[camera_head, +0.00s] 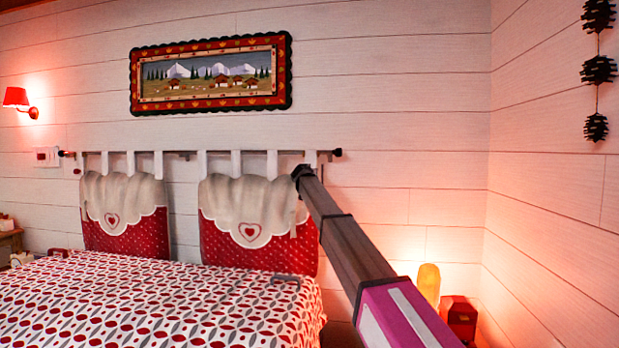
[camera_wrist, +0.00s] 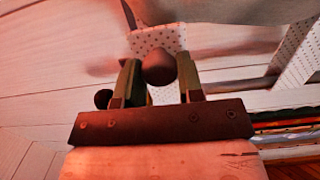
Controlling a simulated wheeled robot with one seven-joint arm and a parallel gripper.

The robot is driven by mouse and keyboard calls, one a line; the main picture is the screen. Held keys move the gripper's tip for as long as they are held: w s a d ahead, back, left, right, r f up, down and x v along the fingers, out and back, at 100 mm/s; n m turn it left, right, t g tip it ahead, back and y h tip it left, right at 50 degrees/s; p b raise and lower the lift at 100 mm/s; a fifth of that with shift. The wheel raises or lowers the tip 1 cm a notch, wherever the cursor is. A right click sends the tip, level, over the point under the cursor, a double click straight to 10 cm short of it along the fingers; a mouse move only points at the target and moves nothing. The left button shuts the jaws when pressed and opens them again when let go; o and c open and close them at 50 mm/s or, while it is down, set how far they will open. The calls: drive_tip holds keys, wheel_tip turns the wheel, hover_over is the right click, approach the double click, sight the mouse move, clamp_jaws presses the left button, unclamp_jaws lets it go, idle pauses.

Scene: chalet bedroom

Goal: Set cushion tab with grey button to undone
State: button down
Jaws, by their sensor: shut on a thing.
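The right cushion (camera_head: 225,240) is red with white dots and has a grey-white scalloped top with a heart. White tabs hang it from the dark rail (camera_head: 328,153). My gripper (camera_head: 303,172) is at this cushion's upper right corner, near the rail's right end, and hides part of the rightmost tab (camera_head: 310,157). In the wrist view, my gripper (camera_wrist: 161,78) has its two fingers close about the white dotted tab (camera_wrist: 160,38). A dark round button (camera_wrist: 160,67) shows between the fingers, in front of the tab; its colour looks brown in the reddish light. The exact contact is unclear.
The left cushion (camera_head: 123,225) hangs on the same rail. The bed (camera_head: 150,305) with a patterned cover lies below. A lit lamp (camera_head: 429,284) and a red box (camera_head: 459,318) stand at right. A second dark knob (camera_wrist: 103,98) shows left of the fingers.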

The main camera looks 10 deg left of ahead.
drive_tip(key=s+r+g, duration=0.3)
drive_tip(key=r+g, duration=0.1)
drive_tip(key=r, duration=0.3)
drive_tip(key=s+r+g, duration=0.3)
drive_tip(key=r+g, duration=0.2)
drive_tip(key=r, duration=0.1)
drive_tip(key=shift+s+r, duration=0.4)
drive_tip(key=shift+w, duration=0.1)
idle(0.6)
drive_tip(key=c, duration=0.8)
unclamp_jaws()
drive_tip(key=shift+w+d, duration=0.1)
drive_tip(key=shift+w, duration=0.05)
drive_tip(key=shift+f, duration=0.1)
drive_tip(key=shift+s, duration=0.3)
